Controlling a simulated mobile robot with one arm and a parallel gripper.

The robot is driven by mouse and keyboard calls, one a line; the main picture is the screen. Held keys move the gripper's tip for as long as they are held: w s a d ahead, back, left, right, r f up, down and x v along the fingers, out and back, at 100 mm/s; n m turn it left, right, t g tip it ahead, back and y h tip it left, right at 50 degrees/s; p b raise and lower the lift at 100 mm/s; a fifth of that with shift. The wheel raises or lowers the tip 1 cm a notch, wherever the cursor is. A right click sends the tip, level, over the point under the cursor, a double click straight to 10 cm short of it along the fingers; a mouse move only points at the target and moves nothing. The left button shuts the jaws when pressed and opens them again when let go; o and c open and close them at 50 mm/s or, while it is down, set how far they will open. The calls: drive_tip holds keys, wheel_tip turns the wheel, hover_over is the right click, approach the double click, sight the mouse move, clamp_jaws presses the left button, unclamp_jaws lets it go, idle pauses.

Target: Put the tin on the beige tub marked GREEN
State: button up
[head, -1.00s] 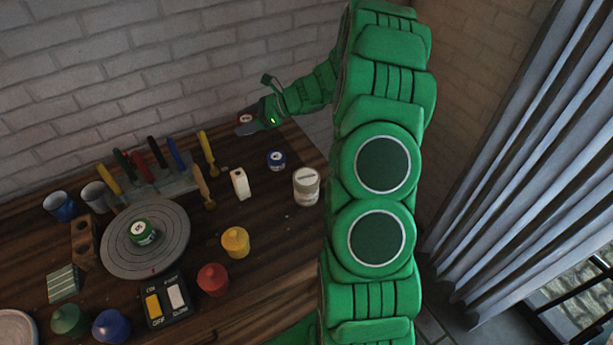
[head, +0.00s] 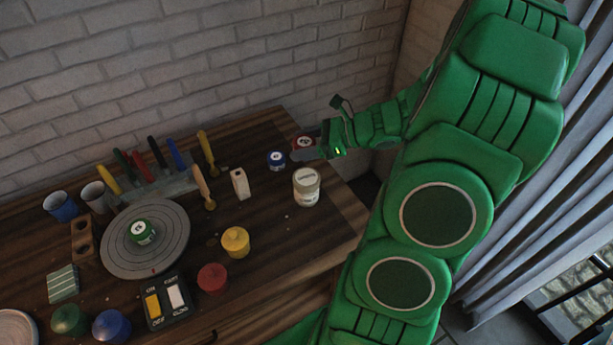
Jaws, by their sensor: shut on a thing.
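My gripper (head: 308,152) is shut on a small tin with a dark red top and a white label (head: 303,141). It holds the tin behind the beige tub (head: 306,191), apart from it in the picture; the height above the table is hard to tell. The tub stands upright on the table, with a pale lid and a dark mark on top that is too small to read. Nothing rests on the lid. My fingers hide part of the held tin's side.
A blue tin (head: 277,161) stands close left of the held tin. A green tin (head: 141,232) sits on the grey turntable (head: 117,262). A white block (head: 240,183) and yellow pot (head: 235,243) stand left of the tub. The table right of the tub is clear.

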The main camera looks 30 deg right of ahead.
sight(306, 177)
drive_tip(key=shift+s, duration=0.6)
drive_tip(key=shift+f, duration=3.9)
drive_tip(key=o, duration=1.1)
drive_tip(key=shift+f, duration=0.1)
drive_tip(key=shift+o, duration=0.2)
